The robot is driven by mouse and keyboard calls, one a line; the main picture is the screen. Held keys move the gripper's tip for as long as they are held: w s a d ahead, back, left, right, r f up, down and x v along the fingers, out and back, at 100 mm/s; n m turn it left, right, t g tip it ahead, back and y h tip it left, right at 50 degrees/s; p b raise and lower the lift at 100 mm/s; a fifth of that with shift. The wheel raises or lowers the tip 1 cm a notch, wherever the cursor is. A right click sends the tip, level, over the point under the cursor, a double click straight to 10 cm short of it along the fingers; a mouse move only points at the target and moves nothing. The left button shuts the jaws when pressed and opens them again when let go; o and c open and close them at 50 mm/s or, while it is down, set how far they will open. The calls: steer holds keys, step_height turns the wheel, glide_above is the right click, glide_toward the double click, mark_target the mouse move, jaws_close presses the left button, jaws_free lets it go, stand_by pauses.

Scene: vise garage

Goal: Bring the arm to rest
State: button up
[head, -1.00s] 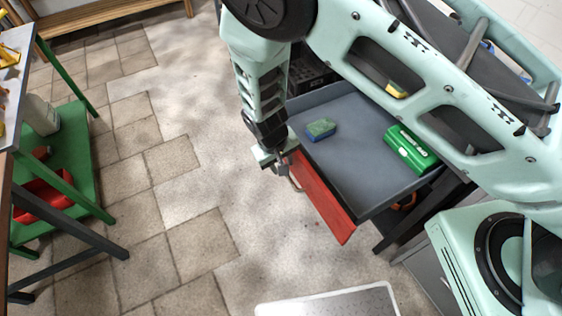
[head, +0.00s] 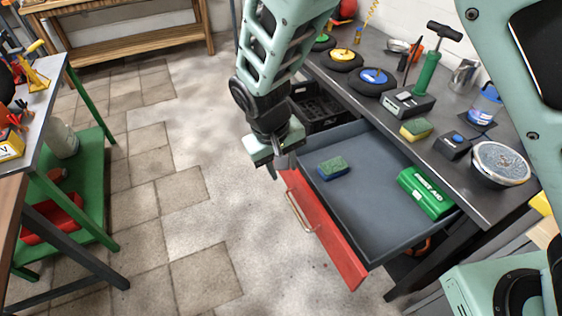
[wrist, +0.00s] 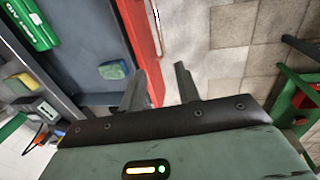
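My gripper (head: 272,168) hangs from my arm just left of the open drawer, above its red front (head: 325,230). In the wrist view my gripper (wrist: 160,88) shows two fingers apart with nothing between them. The drawer's metal handle (head: 299,212) is below and apart from the fingers. The grey drawer (head: 365,205) is pulled out and holds a green-and-blue sponge (head: 334,168) and a green first aid box (head: 426,192).
The workbench (head: 470,185) carries wheels, a grey device, a second sponge (head: 415,129) and a round tin (head: 500,163). A green shelf stand (head: 85,190) is at the left. Paved floor (head: 180,230) between them is clear.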

steer(key=shift+a+r, duration=0.1)
steer(key=shift+r, duration=0.4)
steer(key=s+d+r+n+y, duration=0.1)
steer(key=s+d+r, duration=0.4)
steer(key=s, duration=0.4)
steer(key=s+d+r+n+y, duration=0.1)
steer(key=s+d+r, duration=0.4)
steer(key=s, duration=0.5)
step_height(320, 180, up, 3)
steer(key=shift+s+f+n+g+y, duration=0.15)
steer(key=shift+s+n+g+y, duration=0.2)
steer(key=shift+n, duration=0.45)
